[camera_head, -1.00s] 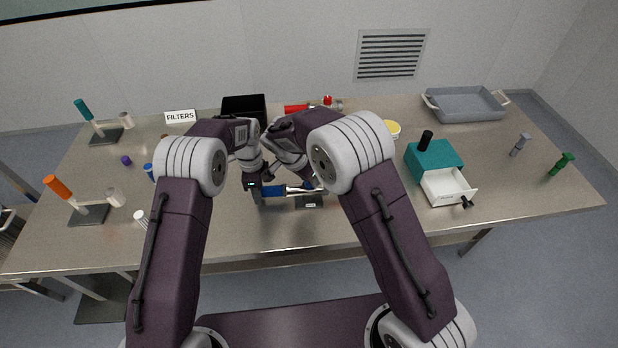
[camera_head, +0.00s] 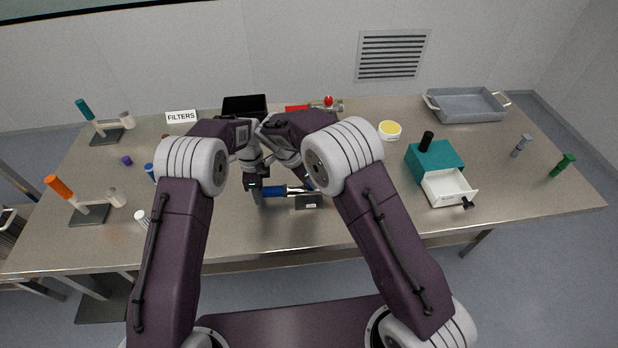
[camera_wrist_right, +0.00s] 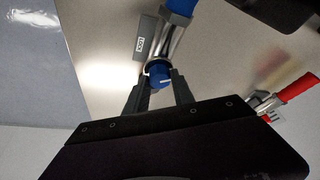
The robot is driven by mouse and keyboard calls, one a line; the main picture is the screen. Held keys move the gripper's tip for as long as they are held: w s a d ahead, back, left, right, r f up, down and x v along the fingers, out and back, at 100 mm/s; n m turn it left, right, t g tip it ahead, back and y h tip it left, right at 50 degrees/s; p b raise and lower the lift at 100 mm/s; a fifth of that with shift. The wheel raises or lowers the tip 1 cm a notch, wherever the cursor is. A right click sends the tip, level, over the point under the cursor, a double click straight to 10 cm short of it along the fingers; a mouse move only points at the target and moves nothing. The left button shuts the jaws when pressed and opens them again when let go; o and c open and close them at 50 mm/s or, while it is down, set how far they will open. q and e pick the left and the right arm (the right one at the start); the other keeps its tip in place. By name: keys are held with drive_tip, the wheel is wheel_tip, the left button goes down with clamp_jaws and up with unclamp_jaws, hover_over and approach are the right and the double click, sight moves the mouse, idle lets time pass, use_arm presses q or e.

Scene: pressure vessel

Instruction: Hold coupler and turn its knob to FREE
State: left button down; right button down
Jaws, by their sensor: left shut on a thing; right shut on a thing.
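The coupler is a metal cylinder with a blue handle section (camera_head: 274,191), lying horizontally near the middle of the table. My left gripper (camera_head: 258,192) is shut on the coupler's blue section at its left end. The coupler's blue part also shows at the top of the right wrist view (camera_wrist_right: 182,6), with its metal body (camera_wrist_right: 168,38) below. At the coupler's end is a blue knob (camera_wrist_right: 160,76) with a white pointer line. My right gripper (camera_wrist_right: 158,92) is shut on this knob, one finger on each side. In the head view my right arm mostly hides the knob and right fingers.
A small dark plate (camera_head: 309,202) with a white label lies beside the coupler. A red-handled valve fitting (camera_head: 328,104) and a black bin (camera_head: 245,106) are behind. A teal box with an open drawer (camera_head: 450,188) stands right. The table's front middle is clear.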

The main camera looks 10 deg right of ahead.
drive_tip(key=c, duration=1.1)
unclamp_jaws()
drive_tip(key=shift+o, duration=0.2)
